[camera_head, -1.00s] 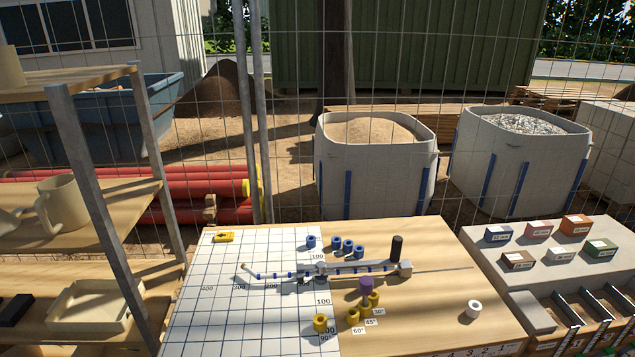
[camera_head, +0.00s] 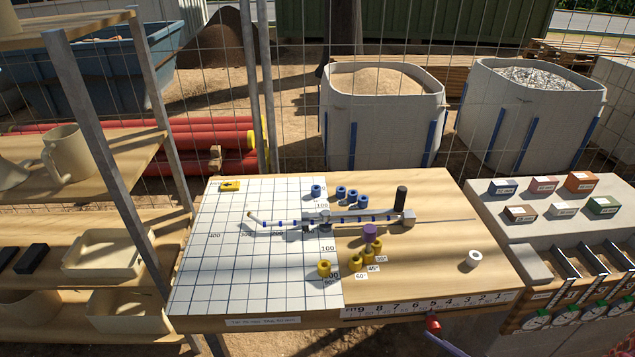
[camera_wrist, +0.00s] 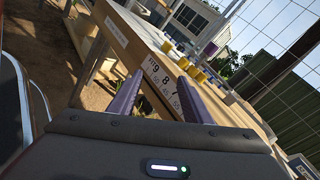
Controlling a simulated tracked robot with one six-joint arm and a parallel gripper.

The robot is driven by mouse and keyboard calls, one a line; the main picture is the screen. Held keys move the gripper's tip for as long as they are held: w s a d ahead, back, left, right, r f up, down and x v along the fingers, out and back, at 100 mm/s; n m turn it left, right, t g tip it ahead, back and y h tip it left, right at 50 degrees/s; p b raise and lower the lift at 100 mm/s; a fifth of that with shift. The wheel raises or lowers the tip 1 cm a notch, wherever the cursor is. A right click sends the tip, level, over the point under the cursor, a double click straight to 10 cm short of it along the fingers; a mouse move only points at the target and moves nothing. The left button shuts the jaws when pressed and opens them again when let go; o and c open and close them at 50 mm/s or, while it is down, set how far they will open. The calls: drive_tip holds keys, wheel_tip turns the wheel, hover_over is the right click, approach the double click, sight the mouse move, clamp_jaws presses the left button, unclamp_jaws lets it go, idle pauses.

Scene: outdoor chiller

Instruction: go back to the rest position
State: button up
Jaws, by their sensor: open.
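My gripper (camera_wrist: 157,98) shows in the wrist view with its two purple fingers apart and nothing between them. It points toward the front edge of the workbench (camera_head: 420,290), near the printed number scale. The view is strongly tilted. In the head view my gripper does not clearly show; a small red and dark part at the bench's lower front edge may belong to my arm, but I cannot tell.
The bench carries a bending jig (camera_head: 340,217), a gridded board (camera_head: 205,270), blue cylinders (camera_head: 341,192), yellow cylinders (camera_head: 324,268), a purple piece (camera_head: 370,231) and a white ring (camera_head: 474,258). A shelf (camera_head: 100,215) stands left, bins (camera_head: 570,265) right, and a mesh fence behind.

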drive_tip(key=s+a+r+n+g, duration=0.2)
drive_tip(key=a+r+n+g, duration=0.5)
drive_tip(key=n+g, duration=0.3)
drive_tip(key=a+r+n+t+h, duration=0.3)
drive_tip(key=r+n+h, duration=0.8)
drive_tip(key=r, duration=0.8)
drive_tip(key=shift+a+r+n+h, duration=0.25)
drive_tip(key=shift+a+n+h, duration=0.1)
drive_tip(key=shift+n+h, duration=0.05)
